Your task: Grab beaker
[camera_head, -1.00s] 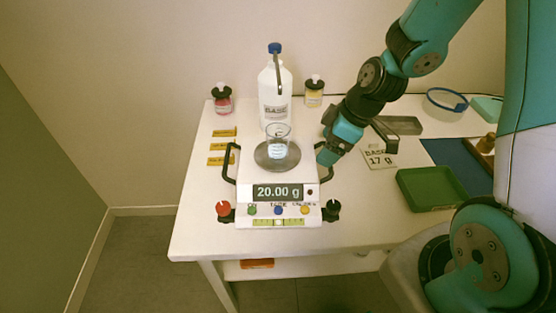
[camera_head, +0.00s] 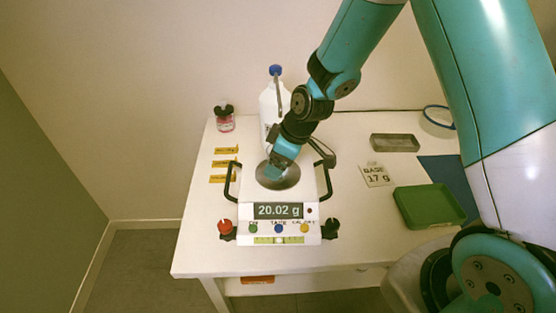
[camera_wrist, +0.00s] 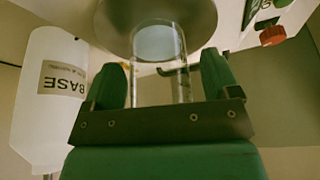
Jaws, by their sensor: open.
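The beaker, clear glass with pale contents, stands on the round metal pan (camera_head: 290,181) of the scale (camera_head: 278,232). In the wrist view the beaker (camera_wrist: 159,62) is between the two fingers of my gripper (camera_wrist: 157,85). The fingers stand apart, one on each side of it, with gaps visible. In the head view my gripper (camera_head: 277,172) is down over the pan and hides the beaker. The scale reads 20.02 g.
A white BASE bottle with a blue cap (camera_head: 271,104) stands close behind the pan; it also shows in the wrist view (camera_wrist: 45,105). A green tray (camera_head: 429,206), a grey tray (camera_head: 394,142) and a "BASE 17 g" card (camera_head: 376,176) lie to the right. A small red jar (camera_head: 225,121) stands back left.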

